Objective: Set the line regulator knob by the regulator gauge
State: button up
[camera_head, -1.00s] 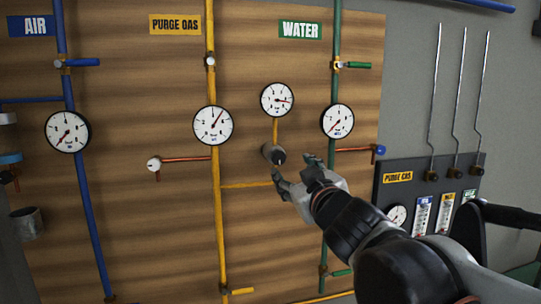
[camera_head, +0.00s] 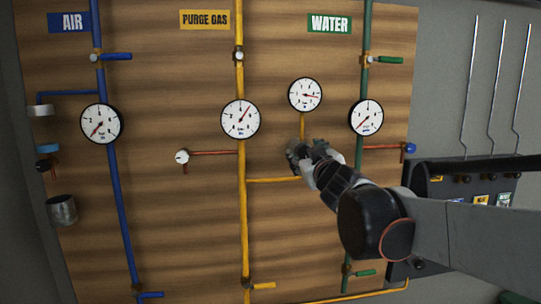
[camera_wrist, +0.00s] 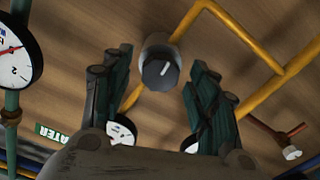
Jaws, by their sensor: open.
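The regulator gauge (camera_head: 305,95) is a small white dial whose red needle points right. A short yellow pipe runs down from it. My gripper (camera_head: 300,150) is at the lower end of that pipe and hides the line regulator knob in the head view. In the wrist view the knob (camera_wrist: 161,72) is a dark round cap with a white line, on a grey body. My open gripper (camera_wrist: 160,60) has one finger on each side of it, with gaps between. The gauge (camera_wrist: 121,131) is partly hidden behind a finger there.
The water gauge (camera_head: 366,117) and green pipe stand right of my gripper. The purge gas gauge (camera_head: 240,118) and yellow pipe stand left. A yellow branch pipe (camera_head: 272,180) runs just below. A dark panel (camera_head: 450,178) with rods stands at the right.

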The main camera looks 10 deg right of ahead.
jog(key=shift+w, duration=0.15)
jog(key=c, duration=1.1)
jog(key=shift+n+p, duration=0.5)
jog(key=shift+n, duration=2.1)
jog(key=o, duration=1.1)
jog(key=s, duration=1.2)
